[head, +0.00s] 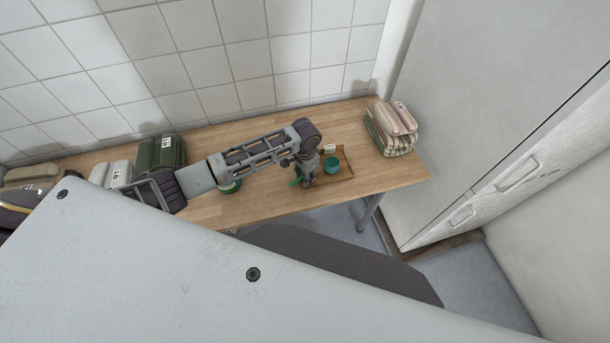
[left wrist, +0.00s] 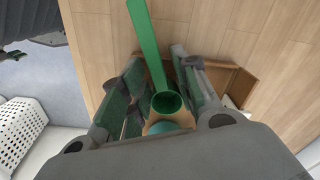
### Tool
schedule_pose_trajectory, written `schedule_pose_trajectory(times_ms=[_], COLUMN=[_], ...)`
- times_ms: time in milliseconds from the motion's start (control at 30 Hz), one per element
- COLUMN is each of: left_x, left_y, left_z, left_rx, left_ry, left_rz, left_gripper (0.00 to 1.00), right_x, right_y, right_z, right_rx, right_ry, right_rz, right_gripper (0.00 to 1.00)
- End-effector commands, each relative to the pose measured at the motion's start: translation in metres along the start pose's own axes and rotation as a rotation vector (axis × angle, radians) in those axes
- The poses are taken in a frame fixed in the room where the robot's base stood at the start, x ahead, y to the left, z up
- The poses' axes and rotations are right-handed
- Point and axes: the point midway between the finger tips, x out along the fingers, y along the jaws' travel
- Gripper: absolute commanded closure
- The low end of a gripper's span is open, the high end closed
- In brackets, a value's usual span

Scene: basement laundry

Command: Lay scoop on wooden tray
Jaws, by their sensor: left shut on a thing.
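My left gripper (head: 304,180) is shut on the green scoop (head: 296,183) above the table, at the left side of the wooden tray (head: 350,161). In the left wrist view the scoop (left wrist: 150,45) lies between the two fingers (left wrist: 160,72), its long handle pointing up the picture and its round cup near the palm. Part of the tray (left wrist: 240,87) shows behind the right finger. A teal round container (head: 332,164) stands on the tray. I cannot tell whether the scoop touches the tray. My right gripper is not in view.
A small white item (head: 329,148) is at the tray's back edge. Folded towels (head: 392,130) lie at the table's right end. Dark green packs (head: 160,152) and a white pack (head: 112,174) stand left. A green round item (head: 229,188) sits under my arm. Tiled wall lies behind.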

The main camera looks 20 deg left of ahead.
Motion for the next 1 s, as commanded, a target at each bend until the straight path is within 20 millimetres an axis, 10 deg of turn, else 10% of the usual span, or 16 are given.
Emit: schedule_pose_trajectory(times_ms=[400,433,600,1000], left_x=[0.0164,0.0164,0.0165,0.0145], left_y=[0.0045,0.0046,0.0047,0.0036], left_z=[0.0079,0.0079,0.0082,0.0086], left_rx=[0.003,0.003,0.003,0.001], left_ry=[-0.017,-0.017,-0.018,-0.02], left_rz=[0.005,0.005,0.006,0.005], left_gripper=[0.86,0.67,0.45,0.44], right_x=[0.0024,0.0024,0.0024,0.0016], right_y=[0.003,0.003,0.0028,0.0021], right_z=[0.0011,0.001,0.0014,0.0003], right_rx=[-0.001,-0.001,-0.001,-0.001], right_ry=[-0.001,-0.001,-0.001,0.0], right_rz=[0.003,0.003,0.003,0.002], right_gripper=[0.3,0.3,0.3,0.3])
